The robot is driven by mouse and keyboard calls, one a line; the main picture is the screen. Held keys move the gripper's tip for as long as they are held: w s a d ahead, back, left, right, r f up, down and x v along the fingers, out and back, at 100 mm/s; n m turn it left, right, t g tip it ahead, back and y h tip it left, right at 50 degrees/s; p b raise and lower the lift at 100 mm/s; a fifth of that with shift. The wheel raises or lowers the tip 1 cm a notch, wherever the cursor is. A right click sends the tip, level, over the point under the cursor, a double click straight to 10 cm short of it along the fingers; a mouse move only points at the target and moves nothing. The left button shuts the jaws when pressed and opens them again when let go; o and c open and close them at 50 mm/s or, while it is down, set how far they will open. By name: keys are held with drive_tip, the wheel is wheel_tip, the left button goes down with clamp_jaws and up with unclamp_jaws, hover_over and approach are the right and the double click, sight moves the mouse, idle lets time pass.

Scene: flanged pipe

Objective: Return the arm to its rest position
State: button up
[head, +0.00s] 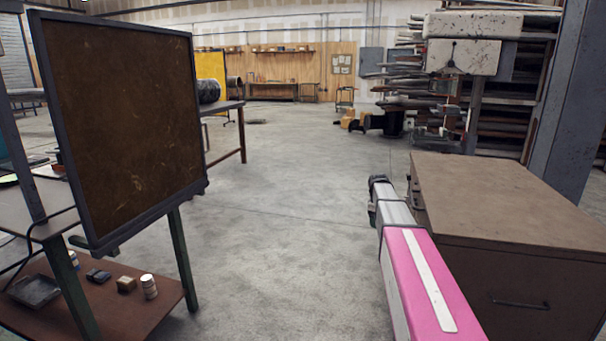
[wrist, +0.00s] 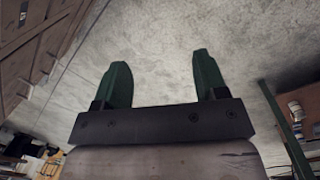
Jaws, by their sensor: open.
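My arm shows in the head view as a pink and grey link reaching forward at the lower right, beside the brown cabinet (head: 505,205). My gripper shows in the wrist view (wrist: 162,82) with two green fingers standing well apart. Nothing is between the fingers, and bare concrete floor (wrist: 150,40) lies beyond them. In the head view the fingers cannot be made out at the arm's far end.
A dark framed panel (head: 125,120) stands at the left by a workbench with a lower shelf (head: 125,310) holding small cans and boxes. A grey column (head: 572,110) rises behind the cabinet. The concrete floor (head: 285,220) between bench and cabinet is clear.

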drive_tip(key=s+a+f+m, duration=0.2)
drive_tip(key=s+a+f, duration=0.2)
drive_tip(key=s, duration=0.6)
drive_tip(key=s+a+f+m+y, duration=0.1)
drive_tip(key=s+a+f+m, duration=0.2)
drive_tip(key=s, duration=0.8)
drive_tip(key=s+a+f+m, duration=0.3)
drive_tip(key=s+a, duration=0.4)
drive_tip(key=s, duration=0.4)
drive_tip(key=shift+f, duration=0.9)
drive_tip(key=shift+s, duration=0.1)
